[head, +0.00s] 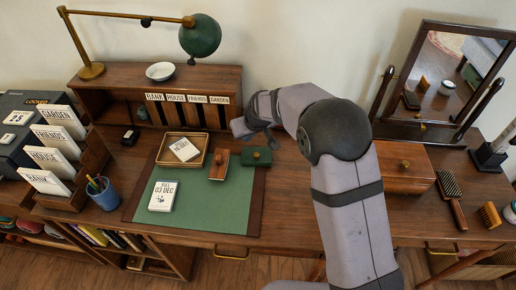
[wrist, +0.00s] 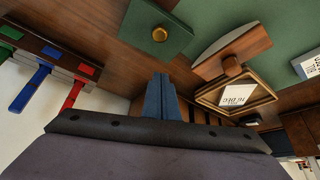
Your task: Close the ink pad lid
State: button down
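The ink pad appears to be the small dark green case with a brass knob (head: 257,156), at the right edge of the green desk mat. In the wrist view its green lid (wrist: 148,28) shows large at the top centre, knob facing the camera. I cannot tell clearly how far the lid stands open, and no pad surface shows. My gripper (head: 240,127) is above the desk, behind and left of the case in the head view. In the wrist view its dark blue fingers (wrist: 161,95) are together, with nothing visible between them, apart from the lid.
A wooden rocker blotter (head: 219,163) stands just left of the case. A wooden tray (head: 164,151) with a card lies further left. Red, blue and green handled items (wrist: 48,72) show at the wrist view's left. A wooden box (head: 402,170) is right of my arm.

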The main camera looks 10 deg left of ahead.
notch_tip(320, 180, up, 6)
jog(key=p, duration=0.4)
dwell(0.3)
dwell(1.8)
